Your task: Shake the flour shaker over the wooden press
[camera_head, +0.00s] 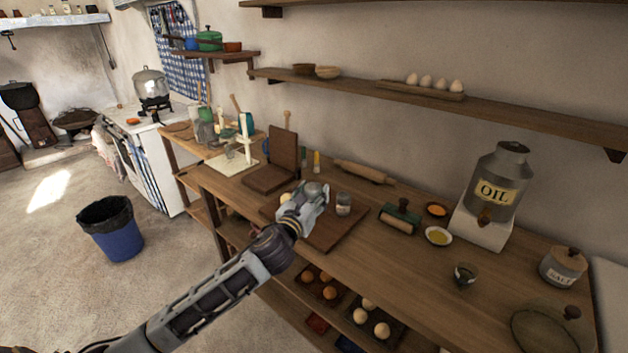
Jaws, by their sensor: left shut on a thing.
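The wooden press (275,172) stands open toward the back left of the counter, its upper plate raised and its lower plate flat. The flour shaker (344,204) looks like a small clear jar with a grey lid. It is upright, right at the tips of my left gripper (322,194), above or on the dark wooden board. My left gripper is shut on it, though the finger contact is partly hidden. The shaker is to the right of the press and apart from it. My right gripper is not in view.
A dark board (335,232) lies under my left gripper. A rolling pin (364,172) lies behind. A white stand (243,146) is left of the press.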

